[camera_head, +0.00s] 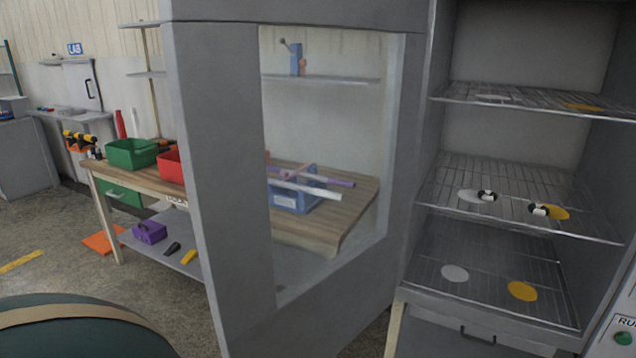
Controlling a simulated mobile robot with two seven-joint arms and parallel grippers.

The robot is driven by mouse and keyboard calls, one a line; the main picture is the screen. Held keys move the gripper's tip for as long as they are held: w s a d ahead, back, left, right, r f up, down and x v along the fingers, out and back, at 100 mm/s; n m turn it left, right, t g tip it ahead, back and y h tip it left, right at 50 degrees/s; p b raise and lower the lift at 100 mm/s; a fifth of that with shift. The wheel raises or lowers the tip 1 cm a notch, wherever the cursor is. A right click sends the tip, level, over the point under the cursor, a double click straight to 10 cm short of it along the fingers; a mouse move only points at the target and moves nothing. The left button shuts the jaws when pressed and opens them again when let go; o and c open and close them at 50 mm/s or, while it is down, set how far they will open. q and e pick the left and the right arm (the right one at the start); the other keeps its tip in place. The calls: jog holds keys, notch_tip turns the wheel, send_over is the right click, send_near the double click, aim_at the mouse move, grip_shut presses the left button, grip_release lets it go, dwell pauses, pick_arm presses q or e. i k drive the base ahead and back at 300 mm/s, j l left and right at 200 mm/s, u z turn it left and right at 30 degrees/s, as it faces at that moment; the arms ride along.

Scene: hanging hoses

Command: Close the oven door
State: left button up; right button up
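The oven (525,140) stands on the right, and its inside is exposed. Its door (220,150) is a tall grey panel with a large glass window (325,130). The door stands wide open, swung out toward me from the left side of the oven. Wire racks inside carry white and yellow round marks. On the middle rack (550,205), one small black-and-white fitting (487,196) is at a white mark and another (538,209) is at a yellow mark. Neither of my grippers is in view.
A workbench (105,185) with a green bin (130,153) and a red bin (171,165) is behind the door, partly seen through the glass. A green button (623,338) is at the lower right. Bare floor (115,285) shows left of the door.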

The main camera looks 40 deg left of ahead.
aim_at(211, 48)
jog(key=k+j+z, duration=0.1)
jog(key=j, duration=0.25)
jog(key=k+j, duration=0.15)
jog(key=j, duration=0.2)
jog(key=k+j+z, duration=0.15)
jog(key=j, duration=0.2)
jog(key=k+j+z, duration=0.1)
jog(key=j, duration=0.25)
jog(key=k+j, duration=0.1)
jog(key=j, duration=0.25)
jog(key=j+z, duration=0.15)
jog(key=j, duration=0.25)
jog(key=i+j, duration=0.1)
jog(key=j, duration=0.35)
jog(key=i+j, duration=0.1)
jog(key=j, duration=0.35)
jog(key=j+z, duration=0.1)
